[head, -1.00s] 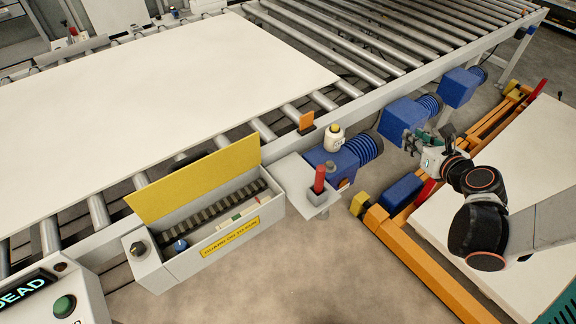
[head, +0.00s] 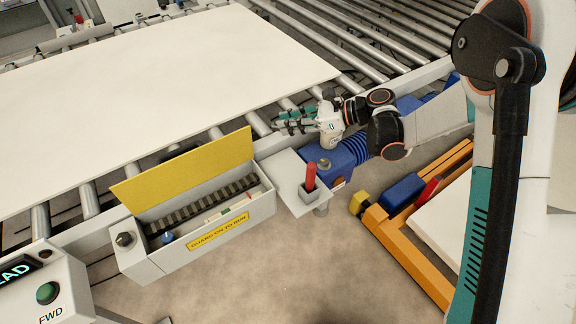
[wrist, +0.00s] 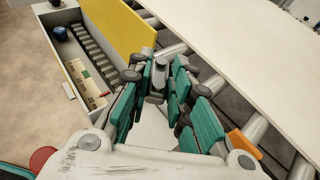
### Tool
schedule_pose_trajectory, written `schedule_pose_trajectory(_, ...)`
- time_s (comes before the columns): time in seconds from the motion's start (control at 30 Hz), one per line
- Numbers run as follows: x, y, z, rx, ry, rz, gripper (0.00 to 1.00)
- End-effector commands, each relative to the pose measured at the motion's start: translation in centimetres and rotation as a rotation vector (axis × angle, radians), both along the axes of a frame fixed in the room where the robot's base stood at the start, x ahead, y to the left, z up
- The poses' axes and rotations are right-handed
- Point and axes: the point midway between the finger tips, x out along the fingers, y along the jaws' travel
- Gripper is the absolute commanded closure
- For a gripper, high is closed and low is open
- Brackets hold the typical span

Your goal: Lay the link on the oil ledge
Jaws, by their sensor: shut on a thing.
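My gripper (head: 292,122) is above the edge of the roller conveyor, behind the ledge in the head view. Its teal fingers are closed in around a small grey piece (wrist: 160,68), which I take to be the link; most of it is hidden by the fingers. The oil ledge (head: 277,172) is a pale plate beside the guard box, with a red oil container (head: 310,178) in a holder at its front corner. In the wrist view the pale ledge (wrist: 150,130) shows below and between the fingers. The held piece is apart from the ledge.
The guard box (head: 205,240) with its raised yellow lid (head: 185,175) stands left of the ledge. It holds a dark ribbed strip. A blue motor (head: 345,155) is right of the ledge. A large white sheet (head: 170,75) lies on the rollers. An orange tab (wrist: 243,145) stands near the fingers.

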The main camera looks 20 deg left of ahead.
Motion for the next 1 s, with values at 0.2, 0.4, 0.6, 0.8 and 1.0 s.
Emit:
schedule_pose_trajectory(0.2,0.1,0.0,-6.0,0.000,0.000,-0.002,1.00)
schedule_pose_trajectory(0.4,0.1,0.0,-10.6,0.000,0.001,-0.004,1.00)
schedule_pose_trajectory(0.6,0.1,-0.1,-12.8,0.000,0.001,-0.004,1.00)
schedule_pose_trajectory(0.8,0.1,-0.1,-14.1,0.000,0.001,-0.004,1.00)
schedule_pose_trajectory(1.0,0.1,-0.1,-17.0,0.000,0.000,-0.004,1.00)
